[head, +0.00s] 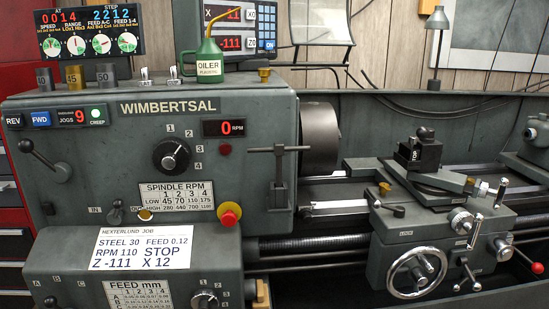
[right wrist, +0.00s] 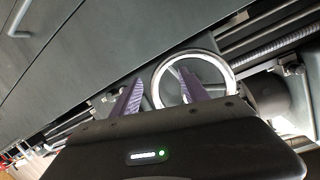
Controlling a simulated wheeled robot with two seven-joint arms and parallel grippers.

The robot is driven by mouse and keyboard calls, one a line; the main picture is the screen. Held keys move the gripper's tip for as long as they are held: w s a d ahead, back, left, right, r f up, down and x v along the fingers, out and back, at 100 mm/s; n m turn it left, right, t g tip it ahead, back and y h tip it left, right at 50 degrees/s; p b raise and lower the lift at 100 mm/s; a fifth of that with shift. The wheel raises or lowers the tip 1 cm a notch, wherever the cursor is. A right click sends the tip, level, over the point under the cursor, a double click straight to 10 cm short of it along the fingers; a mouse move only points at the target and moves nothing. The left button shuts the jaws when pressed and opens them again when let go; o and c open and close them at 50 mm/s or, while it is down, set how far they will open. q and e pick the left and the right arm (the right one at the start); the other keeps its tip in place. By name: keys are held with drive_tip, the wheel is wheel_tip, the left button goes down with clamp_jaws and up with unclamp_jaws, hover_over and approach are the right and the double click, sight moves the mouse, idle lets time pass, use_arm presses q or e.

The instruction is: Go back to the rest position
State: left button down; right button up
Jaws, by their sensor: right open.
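My right gripper (right wrist: 160,98) shows in the right wrist view. Its two purple fingers are apart with nothing between them. Behind and beyond the fingers is a round handwheel with a bright rim (right wrist: 233,72); I cannot tell its exact distance from the fingers. Neither gripper shows in the head view, and my left gripper is not in any view.
A grey lathe (head: 150,130) fills the head view, with a chuck (head: 319,140), a carriage handwheel (head: 416,273) and a red emergency button (head: 229,214). A green oiler (head: 209,65) stands on top. A white job card (head: 140,247) lies below the spindle chart.

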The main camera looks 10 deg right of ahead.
drive_tip(key=s+a+f+m+g+y+p, duration=0.15)
drive_tip(key=s+a+f+g, duration=0.25)
drive_tip(key=a+f, duration=0.5)
drive_tip(key=s+a+f+g+y+p, duration=0.1)
drive_tip(key=s+a+f+g+y, duration=0.2)
drive_tip(key=a+f, duration=0.5)
drive_tip(key=s+a+r+n+g+y+p, duration=0.1)
drive_tip(key=s+a+n+g+p, duration=0.1)
drive_tip(key=s+a, duration=0.7)
drive_tip(key=s+a+r+n+g+y+p, duration=0.1)
drive_tip(key=s+a+g, duration=0.4)
drive_tip(key=a, duration=1.2)
drive_tip(key=s+n+p, duration=0.1)
drive_tip(key=s, duration=0.3)
drive_tip(key=shift+s+a+n+g+p, duration=0.15)
drive_tip(key=shift+s+n+g+p, duration=0.15)
drive_tip(key=shift+n+p, duration=0.1)
